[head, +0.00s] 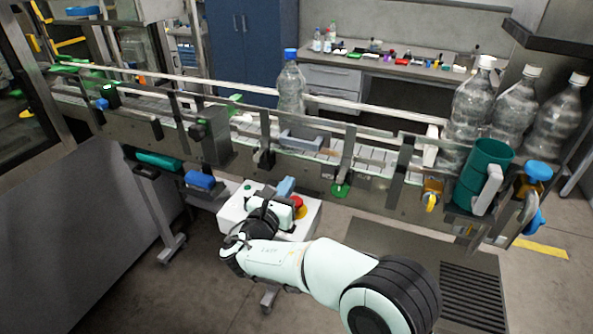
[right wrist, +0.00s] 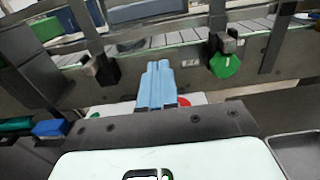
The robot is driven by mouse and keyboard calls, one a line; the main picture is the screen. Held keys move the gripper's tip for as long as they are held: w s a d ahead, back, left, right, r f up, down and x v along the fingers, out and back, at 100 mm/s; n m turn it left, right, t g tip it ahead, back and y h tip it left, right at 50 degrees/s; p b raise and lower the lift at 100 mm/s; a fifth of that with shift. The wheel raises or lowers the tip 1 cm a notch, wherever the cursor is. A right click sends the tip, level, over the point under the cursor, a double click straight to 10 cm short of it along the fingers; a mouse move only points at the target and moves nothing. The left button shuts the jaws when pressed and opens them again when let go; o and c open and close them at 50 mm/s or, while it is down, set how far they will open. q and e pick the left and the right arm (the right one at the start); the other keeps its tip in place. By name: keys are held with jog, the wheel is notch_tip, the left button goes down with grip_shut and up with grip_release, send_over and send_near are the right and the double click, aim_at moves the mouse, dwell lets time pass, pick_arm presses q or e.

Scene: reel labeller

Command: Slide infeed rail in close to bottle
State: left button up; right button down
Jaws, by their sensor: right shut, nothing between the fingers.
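A clear bottle with a blue cap (head: 291,85) stands upright on the conveyor. Long pale guide rails (head: 385,110) run along the conveyor, with posts and clamps on its near side. I cannot tell for certain which is the infeed rail. A grey-blue block (head: 303,140) sits at the near side just in front of the bottle. My right gripper (head: 286,187) is below the conveyor's near side, in front of the green knob (head: 340,190) and to its left. In the right wrist view its light blue fingers (right wrist: 157,85) are together and empty, left of the green knob (right wrist: 225,65). My left gripper is out of view.
A white control box with a red button (head: 297,201) stands close beneath my right gripper. Several larger clear bottles (head: 515,105) and a green cylinder (head: 485,165) stand at the right end of the conveyor. A cluttered bench (head: 400,62) is behind. Open floor lies in front.

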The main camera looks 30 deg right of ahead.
aim_at(303, 138)
jog(key=p+x, duration=0.3)
jog(key=x, duration=0.9)
jog(key=shift+w+d, duration=0.25)
jog(key=shift+w, duration=0.1)
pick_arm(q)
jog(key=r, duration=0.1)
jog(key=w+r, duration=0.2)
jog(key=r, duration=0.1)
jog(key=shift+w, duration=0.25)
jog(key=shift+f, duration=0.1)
